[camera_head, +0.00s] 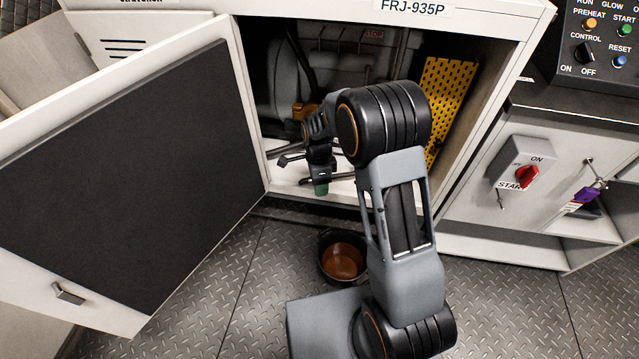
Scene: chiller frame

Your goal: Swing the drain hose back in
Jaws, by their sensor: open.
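My gripper (314,166) is inside the lower opening of the cabinet, near its front sill. Its dark fingers are spread apart. A short green-ended piece (320,188) shows at the fingers, over the sill; it may be the end of the drain hose, but I cannot tell for sure. I cannot tell whether it touches a finger. The rest of the hose is not clear, as my wrist and arm cover part of the opening. A dark round pan (342,258) with brown liquid stands on the floor below the sill.
The cabinet door (120,180) stands wide open at the left. A yellow perforated panel (452,88) is at the opening's right side. A red rotary switch (527,177) with tags nearby is on the right. Patterned metal floor (240,290) is free left of the pan.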

